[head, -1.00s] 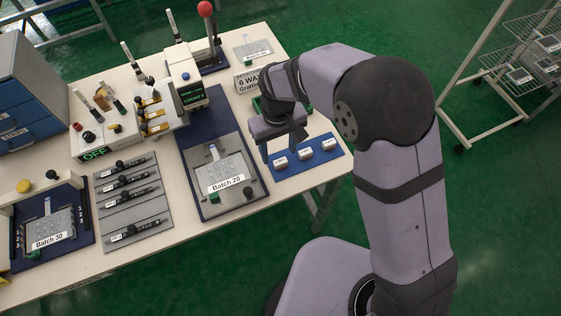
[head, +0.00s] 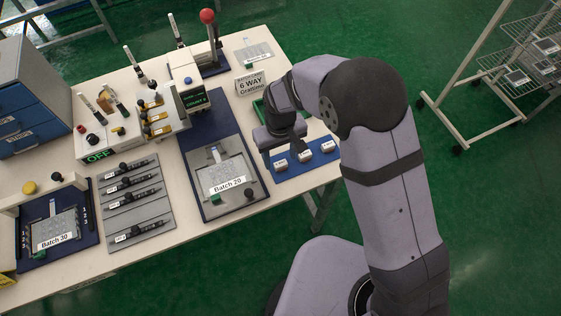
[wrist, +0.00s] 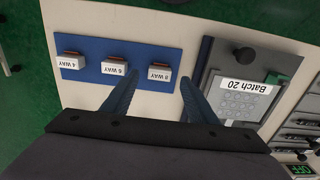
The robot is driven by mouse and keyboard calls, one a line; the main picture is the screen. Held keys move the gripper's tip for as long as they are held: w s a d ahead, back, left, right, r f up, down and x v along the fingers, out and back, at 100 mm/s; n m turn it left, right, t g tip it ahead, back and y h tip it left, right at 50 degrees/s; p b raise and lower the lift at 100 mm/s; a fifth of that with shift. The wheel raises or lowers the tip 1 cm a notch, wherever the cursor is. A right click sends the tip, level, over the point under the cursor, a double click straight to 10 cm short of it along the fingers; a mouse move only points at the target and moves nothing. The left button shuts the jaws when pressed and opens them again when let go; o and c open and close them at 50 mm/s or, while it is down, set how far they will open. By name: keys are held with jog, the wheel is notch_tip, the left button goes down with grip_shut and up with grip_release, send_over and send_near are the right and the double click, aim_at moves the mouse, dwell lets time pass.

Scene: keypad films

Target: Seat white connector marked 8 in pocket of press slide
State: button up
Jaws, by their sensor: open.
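The white connector marked 8 WAY (wrist: 159,72) sits on a blue mat (wrist: 87,52). In the wrist view it lies between the tips of my gripper (wrist: 159,83), which is open and empty. I cannot tell whether the fingers are level with it or above it. In the head view this connector (head: 281,163) is the leftmost of the row, just below my gripper's dark body. A press with a red-knobbed lever (head: 208,18) stands at the back of the bench; its slide and pocket are not clear to me.
Connectors marked 6 WAY (wrist: 114,68) and 4 WAY (wrist: 71,61) share the mat. The Batch 20 fixture (head: 226,180) stands close to its left in the head view.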

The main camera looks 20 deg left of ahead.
aim_at(281, 165)
jog(key=shift+d+f, duration=0.1)
jog(key=shift+f, duration=1.15)
jog(key=c, duration=1.1)
jog(key=shift+r, duration=0.1)
